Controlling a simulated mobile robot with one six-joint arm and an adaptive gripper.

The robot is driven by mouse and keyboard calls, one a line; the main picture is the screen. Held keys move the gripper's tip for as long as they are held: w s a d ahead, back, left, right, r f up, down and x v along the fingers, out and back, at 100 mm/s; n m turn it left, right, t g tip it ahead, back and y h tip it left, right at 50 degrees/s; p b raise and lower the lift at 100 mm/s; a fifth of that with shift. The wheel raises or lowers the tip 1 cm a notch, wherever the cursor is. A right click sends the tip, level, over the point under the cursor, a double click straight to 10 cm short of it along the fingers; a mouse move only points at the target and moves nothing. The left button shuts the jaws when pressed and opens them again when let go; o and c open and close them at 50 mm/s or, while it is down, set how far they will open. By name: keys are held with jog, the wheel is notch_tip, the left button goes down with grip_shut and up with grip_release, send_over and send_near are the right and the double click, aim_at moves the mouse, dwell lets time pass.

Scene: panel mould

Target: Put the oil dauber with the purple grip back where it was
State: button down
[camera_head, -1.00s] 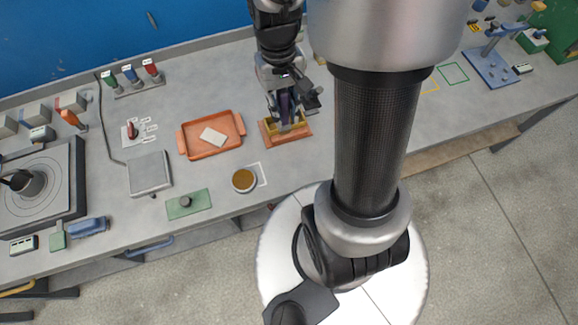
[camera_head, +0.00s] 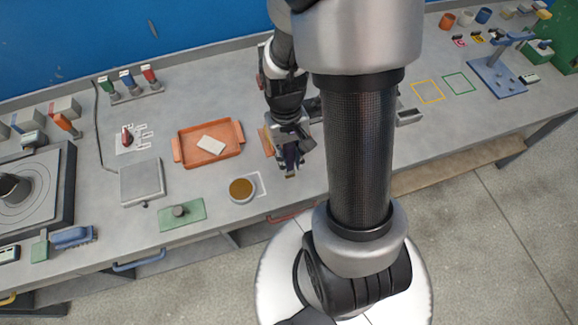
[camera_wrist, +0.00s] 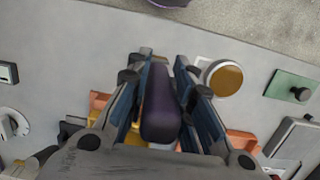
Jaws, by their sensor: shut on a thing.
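My gripper (camera_head: 290,165) is shut on the oil dauber, whose purple grip (camera_wrist: 160,112) stands between the fingers in the wrist view. A small tan part (camera_wrist: 145,51) shows beyond the grip, perhaps the dauber's end. In the head view the gripper hangs over the bench, in front of an orange-brown wooden box (camera_head: 266,142) that it partly hides. In the wrist view, yellow (camera_wrist: 130,136) of the box shows behind the fingers. The round pot of brown oil (camera_head: 242,189) stands left of the gripper, partly over a white outline (camera_head: 264,183).
An orange tray (camera_head: 178,152) with a pale slab (camera_head: 211,145) lies left of the box. A green plate with a knob (camera_head: 180,211) and a grey square plate (camera_head: 142,182) are further left. Empty yellow (camera_head: 428,92) and green (camera_head: 459,83) outlines lie right, near a blue stand (camera_head: 500,82).

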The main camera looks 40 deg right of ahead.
aim_at(290, 174)
jog(key=shift+f+b, duration=0.65)
jog(key=shift+f, duration=1.6)
jog(key=shift+f, duration=0.2)
jog(key=c, duration=1.4)
grip_release()
jog(key=shift+r, duration=0.15)
